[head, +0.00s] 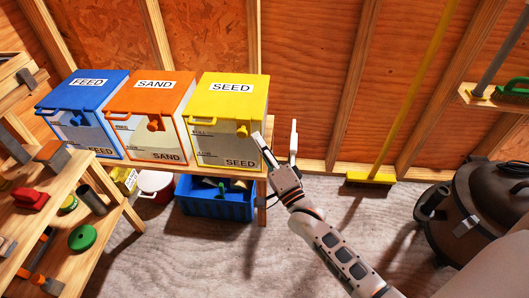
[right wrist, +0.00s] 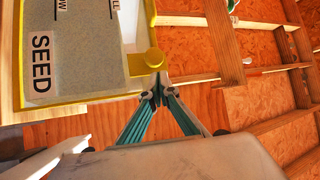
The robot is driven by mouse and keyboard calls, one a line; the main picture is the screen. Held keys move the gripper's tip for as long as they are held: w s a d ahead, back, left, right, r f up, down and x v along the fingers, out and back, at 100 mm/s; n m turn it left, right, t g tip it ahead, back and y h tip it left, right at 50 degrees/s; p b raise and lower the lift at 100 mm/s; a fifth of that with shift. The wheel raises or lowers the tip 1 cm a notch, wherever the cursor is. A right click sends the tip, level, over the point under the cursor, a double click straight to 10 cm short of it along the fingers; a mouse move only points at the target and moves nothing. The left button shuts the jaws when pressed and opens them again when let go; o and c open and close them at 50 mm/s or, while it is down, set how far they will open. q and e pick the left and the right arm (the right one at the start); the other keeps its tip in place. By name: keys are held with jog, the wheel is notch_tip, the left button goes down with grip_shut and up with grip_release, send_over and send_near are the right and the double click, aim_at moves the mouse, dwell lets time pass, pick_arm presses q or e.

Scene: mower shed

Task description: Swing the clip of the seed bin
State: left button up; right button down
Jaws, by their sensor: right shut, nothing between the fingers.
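The seed bin (head: 225,98) is yellow with a clear front and is the rightmost of three bins on a wooden bench. On its front are a yellow bar handle (head: 200,120) at upper left and a yellow round-ended clip (head: 242,131) at upper right. The right wrist view shows the clip (right wrist: 147,62) close up at the bin's edge. My right gripper (head: 277,140) is at the bin's right side. In the right wrist view its fingers (right wrist: 159,88) are shut and empty, tips right by the clip; contact cannot be told. My left gripper is out of view.
An orange sand bin (head: 150,97) and a blue feed bin (head: 88,95) stand to the left. A blue crate (head: 214,207) sits below the bench. A yellow broom (head: 371,179) leans on the wall and a dark vacuum (head: 470,215) stands at right. Floor between is clear.

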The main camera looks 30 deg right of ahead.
aim_at(243, 130)
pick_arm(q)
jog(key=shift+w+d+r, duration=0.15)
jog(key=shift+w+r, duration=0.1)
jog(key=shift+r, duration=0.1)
pick_arm(e)
jog(key=shift+x, duration=1.35)
